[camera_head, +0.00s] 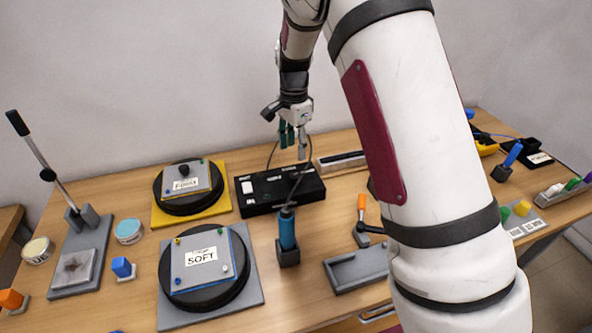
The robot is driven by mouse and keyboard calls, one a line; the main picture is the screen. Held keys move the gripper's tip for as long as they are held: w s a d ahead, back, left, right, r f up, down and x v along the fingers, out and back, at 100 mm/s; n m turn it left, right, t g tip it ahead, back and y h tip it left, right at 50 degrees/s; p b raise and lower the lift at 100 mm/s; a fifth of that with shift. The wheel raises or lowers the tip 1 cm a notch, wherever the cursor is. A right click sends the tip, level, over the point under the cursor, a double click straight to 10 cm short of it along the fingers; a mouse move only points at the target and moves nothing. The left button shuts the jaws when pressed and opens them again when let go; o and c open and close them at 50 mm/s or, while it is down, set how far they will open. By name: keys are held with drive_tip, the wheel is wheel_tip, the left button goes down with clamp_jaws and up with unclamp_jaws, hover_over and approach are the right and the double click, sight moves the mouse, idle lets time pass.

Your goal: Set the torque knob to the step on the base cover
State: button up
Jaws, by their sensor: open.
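My gripper (293,143) hangs with its fingers pointing down, open and empty, above and behind a black control box (262,203). The box has a white square patch and small markings on its top, too small to read. I cannot make out a torque knob on it for sure. A grey cover plate marked SOFT (219,277) sits on a round black pad at the front left. Another plate, with a label that seems to read FIRM (201,170), sits on a black pad over a yellow base. Which plate is the base cover, I cannot tell.
A blue power driver (287,230) stands upright in a black holder before the box. A lever press (76,240) stands at the left. My arm hides the right-centre of the table.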

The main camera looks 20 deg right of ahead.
sight(294, 175)
wheel_tip(294, 175, down, 10)
drive_tip(key=shift+r+p, duration=0.2)
drive_tip(key=shift+p, duration=0.35)
clamp_jaws()
